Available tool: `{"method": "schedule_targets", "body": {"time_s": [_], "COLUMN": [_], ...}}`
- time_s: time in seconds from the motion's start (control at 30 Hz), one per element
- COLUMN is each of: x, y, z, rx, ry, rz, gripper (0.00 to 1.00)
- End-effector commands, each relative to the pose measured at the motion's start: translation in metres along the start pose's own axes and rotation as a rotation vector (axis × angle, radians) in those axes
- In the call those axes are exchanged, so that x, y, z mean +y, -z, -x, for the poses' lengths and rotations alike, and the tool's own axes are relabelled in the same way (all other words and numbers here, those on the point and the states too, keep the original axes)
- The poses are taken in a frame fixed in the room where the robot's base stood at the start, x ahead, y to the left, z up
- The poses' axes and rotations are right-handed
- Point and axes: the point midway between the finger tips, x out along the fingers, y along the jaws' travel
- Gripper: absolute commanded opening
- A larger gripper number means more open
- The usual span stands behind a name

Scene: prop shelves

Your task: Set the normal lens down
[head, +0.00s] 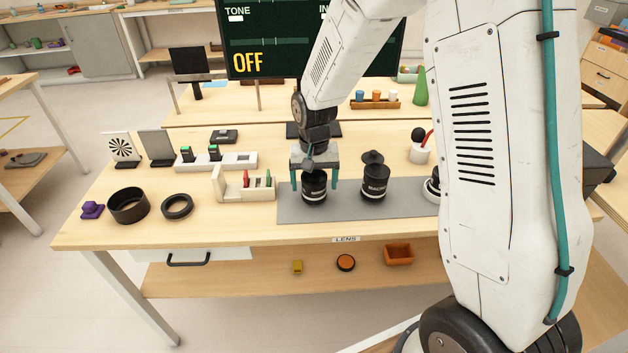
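A black lens (314,190) with a pale label band stands upright on the grey mat (345,212). Its label is too small for me to read, so I cannot confirm that it is the normal lens. My gripper (315,184) points down over it, one teal finger on each side. Gaps show between the fingers and the lens, so the gripper looks open around it. A second black lens (375,185), its label seeming to read MACRO, stands to the right with a wide cap on top. A third lens (432,188) is partly hidden behind my arm.
Left of the mat are a slotted beige holder (245,190), a black ring (177,207), a wider black ring (129,206) and a purple piece (92,210). A white pot (420,154) stands behind the mat. The mat's front strip is clear.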

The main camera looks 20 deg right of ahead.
Motion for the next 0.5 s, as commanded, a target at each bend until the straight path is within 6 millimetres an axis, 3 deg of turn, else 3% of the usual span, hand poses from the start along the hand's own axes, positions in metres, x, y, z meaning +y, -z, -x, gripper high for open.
{"method": "schedule_targets", "body": {"time_s": [0.17, 0.5], "x": [0.000, 0.000], "y": [0.001, 0.001], "z": [0.011, 0.081], "rx": [0.003, 0.005], "ry": [0.001, 0.002], "rz": [0.000, 0.000], "gripper": [0.82, 0.82]}}
